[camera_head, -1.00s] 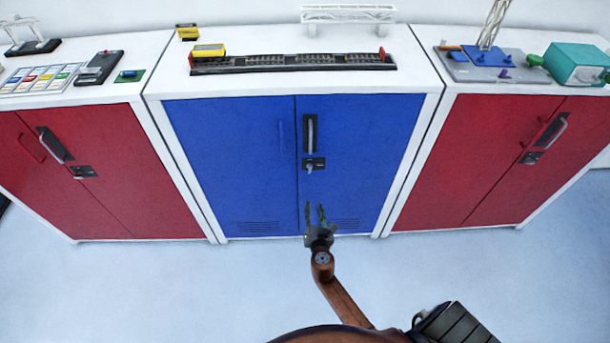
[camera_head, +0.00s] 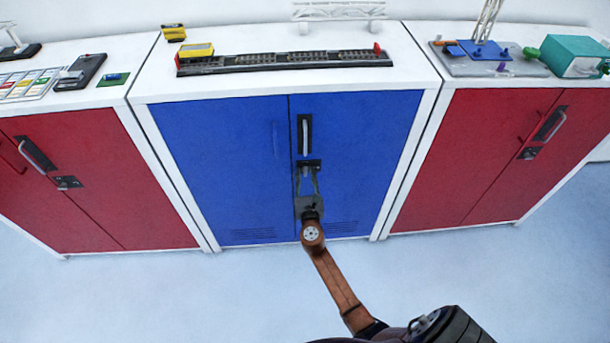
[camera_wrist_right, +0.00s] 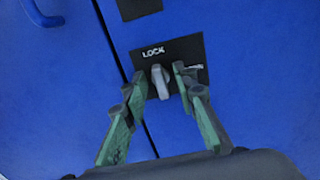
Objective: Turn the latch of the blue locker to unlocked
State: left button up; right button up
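The blue locker (camera_head: 225,160) stands in the middle with its doors closed. Its latch is a small grey knob (camera_wrist_right: 160,82) on a black plate (camera_wrist_right: 187,52) in the right wrist view. The knob points roughly up and down, below the word LOCK; the word at the plate's right is partly hidden by a finger. My right gripper (camera_head: 308,180) is open just below and in front of the plate. In the wrist view its green-padded fingertips (camera_wrist_right: 160,80) stand on either side of the knob, with gaps visible. My left gripper is not in view.
A black-backed door handle (camera_head: 304,135) is above the latch. Red lockers stand at the left (camera_head: 85,190) and right (camera_head: 480,165). The white top (camera_head: 270,85) carries a track and yellow blocks. The floor in front is clear.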

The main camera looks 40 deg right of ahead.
jog(key=shift+c, duration=0.7)
grip_shut()
